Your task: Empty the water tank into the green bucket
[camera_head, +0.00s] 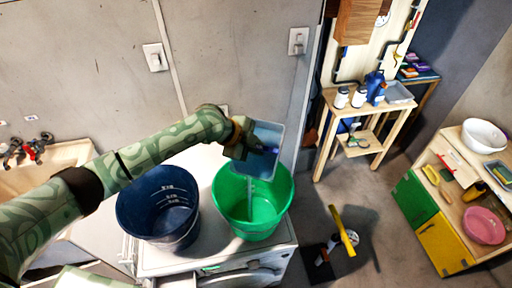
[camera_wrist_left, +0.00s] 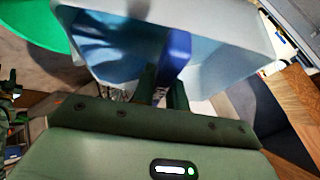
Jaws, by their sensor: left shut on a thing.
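The water tank (camera_head: 262,161) is a grey-blue open box, tilted above the green bucket (camera_head: 276,226). A pale stream runs from the tank down into the bucket. My left gripper (camera_head: 243,142) is shut on the tank at its upper left side. In the left wrist view the gripper's dark fingers (camera_wrist_left: 163,88) close on a blue part in the middle of the tank (camera_wrist_left: 225,40). The bucket's green edge (camera_wrist_left: 35,24) shows at the upper left there. My right gripper is not in view.
A dark blue bucket (camera_head: 158,207) with white scale marks stands left of the green one on the white washing machine (camera_head: 212,260). A wooden side table (camera_head: 337,115) with bottles stands behind to the right. A shelf (camera_head: 455,190) with bowls is at far right.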

